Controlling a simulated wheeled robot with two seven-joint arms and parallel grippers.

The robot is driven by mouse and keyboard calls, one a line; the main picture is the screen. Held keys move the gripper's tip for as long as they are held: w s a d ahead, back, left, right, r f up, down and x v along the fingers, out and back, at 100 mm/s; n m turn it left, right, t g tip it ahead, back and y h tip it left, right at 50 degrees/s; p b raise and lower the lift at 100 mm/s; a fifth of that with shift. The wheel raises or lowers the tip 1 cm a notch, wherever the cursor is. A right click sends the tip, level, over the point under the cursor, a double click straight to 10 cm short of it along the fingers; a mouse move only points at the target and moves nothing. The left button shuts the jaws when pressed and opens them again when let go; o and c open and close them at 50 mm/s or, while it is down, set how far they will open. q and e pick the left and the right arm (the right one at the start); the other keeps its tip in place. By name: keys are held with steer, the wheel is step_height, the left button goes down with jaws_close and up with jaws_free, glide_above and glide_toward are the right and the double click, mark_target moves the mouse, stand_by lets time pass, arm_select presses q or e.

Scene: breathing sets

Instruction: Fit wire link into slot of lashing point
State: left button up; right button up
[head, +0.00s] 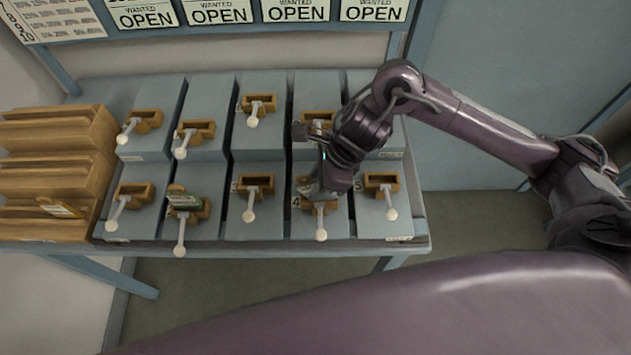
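My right gripper (318,190) reaches in from the right and points down at the wooden lever block (322,208) in the front row beside the number 4. Its fingertips are small and partly hidden, so I cannot tell whether they are open or shut, or whether they hold anything. I cannot make out a wire link or a lashing point by shape. Several wooden blocks with white-knobbed levers sit on grey-blue panels, such as one at the back (262,101). A green and white piece (184,201) sits at a front-row block (202,211). My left gripper is out of view.
A wooden rack (50,150) with a card (60,208) stands at the left. Knobs such as the white one (180,250) stick out towards the table's front edge (270,250). Signs reading "WANTED OPEN" (296,10) hang behind. The floor in front is clear.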

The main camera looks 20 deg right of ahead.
mark_target(315, 181)
steer(key=shift+o, duration=0.2)
steer(key=v, duration=1)
steer(key=shift+d+r, duration=0.2)
steer(key=shift+o, duration=0.2)
steer(key=shift+f+b, duration=0.15)
steer(key=shift+b, duration=0.2)
steer(key=b+x, duration=0.1)
steer(key=b, duration=0.1)
steer(key=b+x, duration=0.3)
steer(key=shift+w+a+f+b, duration=0.2)
steer(key=shift+w+f+b, duration=0.1)
steer(key=shift+b, duration=0.1)
steer(key=shift+a+f, duration=0.35)
steer(key=shift+f, duration=0.15)
steer(key=shift+p+x, duration=0.5)
steer(key=shift+x, duration=0.35)
steer(key=p+x, duration=0.1)
steer(key=x, duration=0.2)
steer(key=shift+s+f, duration=0.2)
steer(key=shift+f, duration=0.15)
steer(key=shift+a+f+p, duration=0.25)
steer(key=shift+f+p, duration=0.05)
steer(key=shift+f, duration=0.15)
steer(key=shift+d, duration=0.1)
steer(key=shift+c, duration=1.1)
jaws_close()
steer(key=shift+w, duration=0.1)
